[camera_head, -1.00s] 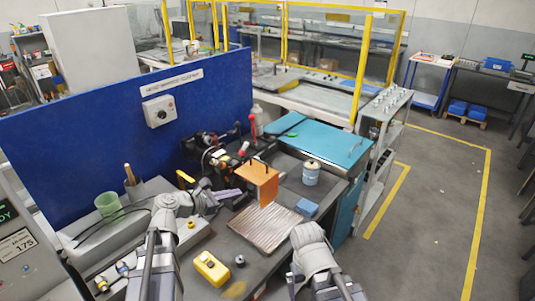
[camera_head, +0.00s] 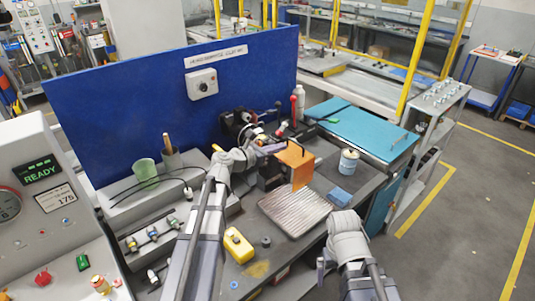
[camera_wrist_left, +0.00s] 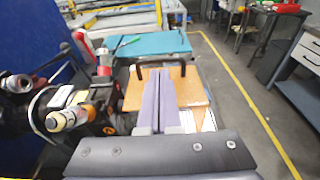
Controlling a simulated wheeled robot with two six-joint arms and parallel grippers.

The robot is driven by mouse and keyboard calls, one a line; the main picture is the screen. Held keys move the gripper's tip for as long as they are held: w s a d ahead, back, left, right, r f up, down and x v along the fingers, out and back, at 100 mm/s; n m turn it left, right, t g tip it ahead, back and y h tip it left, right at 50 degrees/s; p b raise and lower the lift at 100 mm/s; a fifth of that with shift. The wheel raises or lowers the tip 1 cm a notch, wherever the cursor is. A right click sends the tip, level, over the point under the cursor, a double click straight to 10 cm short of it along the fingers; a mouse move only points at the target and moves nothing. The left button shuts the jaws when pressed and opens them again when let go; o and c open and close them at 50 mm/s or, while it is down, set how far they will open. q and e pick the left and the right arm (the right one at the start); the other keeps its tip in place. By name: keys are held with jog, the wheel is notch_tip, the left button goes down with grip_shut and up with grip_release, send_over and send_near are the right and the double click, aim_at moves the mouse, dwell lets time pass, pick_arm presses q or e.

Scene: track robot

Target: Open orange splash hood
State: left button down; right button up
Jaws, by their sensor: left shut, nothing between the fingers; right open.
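The orange splash hood (camera_head: 301,171) is a bent orange plate over the machine at the middle of the bench. In the left wrist view the hood (camera_wrist_left: 188,88) lies behind my fingers, with a black bar handle (camera_wrist_left: 140,72) along its far edge. My left gripper (camera_head: 276,148) is shut and empty, its purple fingers close to the hood's upper left edge. In the left wrist view the left fingers (camera_wrist_left: 162,88) are together and overlap the hood; I cannot tell whether they touch it. My right gripper (camera_head: 322,265) is open, low and right of the bench front, its fingers barely showing.
A ribbed metal tray (camera_head: 295,210) lies before the hood. A blue-white can (camera_head: 348,161), blue block (camera_head: 340,196) and yellow block (camera_head: 238,245) stand around it. A blue panel (camera_head: 130,120) rises behind.

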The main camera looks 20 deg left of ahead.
pick_arm(q)
jog(key=shift+b+x, duration=0.35)
jog(key=shift+x, duration=1.95)
jog(key=shift+w, duration=0.1)
jog(key=r+x, duration=0.3)
jog(key=x, duration=1.2)
jog(key=shift+w+d, duration=0.35)
jog(key=shift+w, duration=0.25)
